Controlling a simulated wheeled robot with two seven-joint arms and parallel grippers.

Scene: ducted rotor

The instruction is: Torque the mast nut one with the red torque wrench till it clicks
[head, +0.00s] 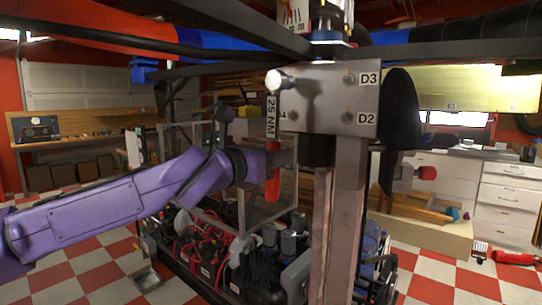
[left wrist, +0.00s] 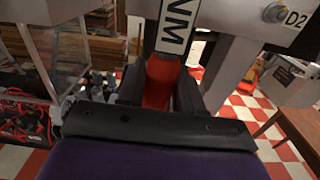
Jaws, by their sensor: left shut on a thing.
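The red torque wrench hangs upright, with a red handle (head: 272,178) and a dark shaft labelled 25 NM (head: 271,115). My left gripper (head: 277,155) is shut on the red handle; the left wrist view shows the handle (left wrist: 160,80) between the two dark fingers (left wrist: 163,92). The wrench's silver head (head: 279,80) is at the upper left corner of a grey metal plate (head: 320,97). It covers that corner, so the nut there is hidden. Other nuts show by the labels D3 (head: 350,78) and D2 (head: 348,118). My right gripper is not in view.
A grey post (head: 345,215) stands below the plate, with a black curved part (head: 401,125) to its right. Dark beams (head: 440,50) cross above. An open frame with red wiring (head: 205,245) lies below my left arm. White drawers (head: 508,200) stand at the right.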

